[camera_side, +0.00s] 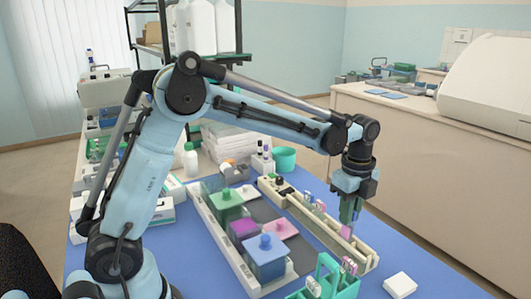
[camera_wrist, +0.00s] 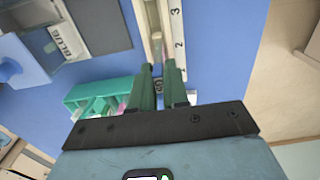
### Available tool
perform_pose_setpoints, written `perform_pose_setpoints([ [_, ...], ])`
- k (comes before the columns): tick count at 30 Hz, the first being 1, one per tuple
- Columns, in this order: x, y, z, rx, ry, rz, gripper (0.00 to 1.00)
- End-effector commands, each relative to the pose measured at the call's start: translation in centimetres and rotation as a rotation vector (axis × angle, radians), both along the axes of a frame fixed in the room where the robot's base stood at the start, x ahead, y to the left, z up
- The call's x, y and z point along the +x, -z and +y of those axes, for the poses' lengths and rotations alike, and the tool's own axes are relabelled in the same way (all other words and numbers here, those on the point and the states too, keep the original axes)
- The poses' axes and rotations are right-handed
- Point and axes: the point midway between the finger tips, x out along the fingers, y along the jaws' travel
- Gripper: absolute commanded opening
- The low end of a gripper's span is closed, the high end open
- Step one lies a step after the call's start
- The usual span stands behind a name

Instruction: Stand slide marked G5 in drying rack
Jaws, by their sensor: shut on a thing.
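My gripper (camera_side: 348,218) is over the near end of a long cream slotted rack (camera_side: 312,222), probably the drying rack. Its green fingers are shut on a thin slide with a pink end (camera_side: 346,232); its marking cannot be read. I cannot tell whether the slide is inside a slot or just above the rack. In the wrist view the fingertips (camera_wrist: 158,72) point at the rack's end by the numbers 1, 2 and 3 (camera_wrist: 176,40), and the fingers mostly hide the slide. Several slides with coloured ends (camera_side: 309,198) stand farther along the rack.
A teal slide carrier (camera_side: 325,285) with pink-ended slides stands close by at the front; it also shows in the wrist view (camera_wrist: 90,92). A white block (camera_side: 400,286) lies to its right. Lidded staining jars (camera_side: 267,258) stand in a tray on the left. Blue mat is clear right of the rack.

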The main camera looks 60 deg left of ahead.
Motion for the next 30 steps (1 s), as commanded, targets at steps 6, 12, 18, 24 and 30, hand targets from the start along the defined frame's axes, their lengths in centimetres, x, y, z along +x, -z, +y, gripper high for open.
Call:
perform_pose_setpoints([
  [6, 0.0, 1.4, 0.0, 0.0, 0.0, 0.0, 0.0],
  [12, 0.0, 2.5, 0.0, 0.0, 0.0, 0.0, 0.0],
  [18, 0.0, 3.1, 0.0, 0.0, 0.0, 0.0, 0.0],
  [24, 0.0, 3.2, 0.0, 0.0, 0.0, 0.0, 0.0],
  [30, 0.0, 3.2, 0.0, 0.0, 0.0, 0.0, 0.0],
])
